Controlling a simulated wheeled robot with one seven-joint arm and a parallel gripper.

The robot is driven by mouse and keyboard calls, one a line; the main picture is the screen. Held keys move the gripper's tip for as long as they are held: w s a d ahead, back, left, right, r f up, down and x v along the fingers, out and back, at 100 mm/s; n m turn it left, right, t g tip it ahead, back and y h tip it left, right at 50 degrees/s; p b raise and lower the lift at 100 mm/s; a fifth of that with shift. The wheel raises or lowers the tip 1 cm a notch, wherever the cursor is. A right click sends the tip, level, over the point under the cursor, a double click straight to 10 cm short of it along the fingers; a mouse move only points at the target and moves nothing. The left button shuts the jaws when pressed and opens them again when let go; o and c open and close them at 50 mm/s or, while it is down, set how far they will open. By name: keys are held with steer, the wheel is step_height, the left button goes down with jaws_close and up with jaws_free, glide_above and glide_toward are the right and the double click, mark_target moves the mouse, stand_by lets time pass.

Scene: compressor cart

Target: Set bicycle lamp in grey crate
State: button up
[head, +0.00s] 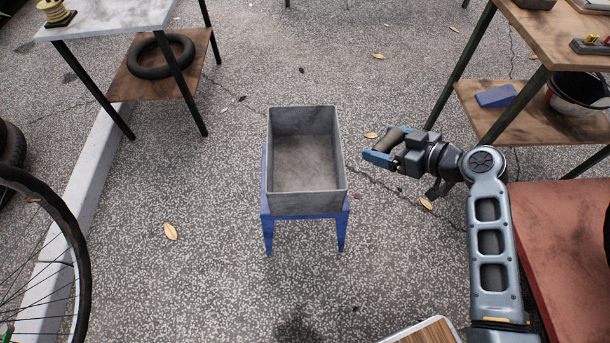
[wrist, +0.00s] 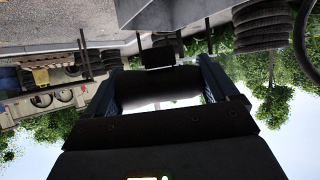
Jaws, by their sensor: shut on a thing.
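The grey crate (head: 307,201) is an open, empty box standing upright on a blue stool in the middle of the head view. My gripper (head: 384,149) is just right of the crate, outside its rim. It is shut on a dark grey-brown, roughly cylindrical thing, which I take to be the bicycle lamp (head: 388,139). In the wrist view the dark lamp (wrist: 160,88) spans the gap between the two blue fingers. Its lower part is hidden by the gripper body.
The blue stool (head: 305,215) carries the crate. A table (head: 108,18) with a tyre (head: 160,56) on its lower shelf stands at upper left. Wooden shelving (head: 570,40) stands at upper right, and a reddish surface (head: 560,240) lies right of my arm. Paving around the stool is open.

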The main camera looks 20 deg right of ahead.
steer(key=shift+w+d+r+n, duration=0.1)
steer(key=shift+r+n, duration=0.15)
steer(key=shift+n, duration=0.05)
steer(key=shift+w+a+y, duration=0.1)
steer(key=shift+a+y, duration=0.1)
steer(key=shift+y, duration=0.1)
steer(key=w+a+f, duration=0.6)
steer(key=a+f, duration=0.3)
steer(key=f, duration=0.1)
steer(key=shift+w+f+b, duration=0.25)
steer(key=shift+f+b, duration=0.1)
steer(key=shift+b, duration=0.1)
steer(key=shift+f+b, duration=0.65)
steer(key=shift+b, duration=0.2)
steer(key=o, duration=0.8)
steer(key=shift+o, duration=0.2)
steer(key=shift+s, duration=0.1)
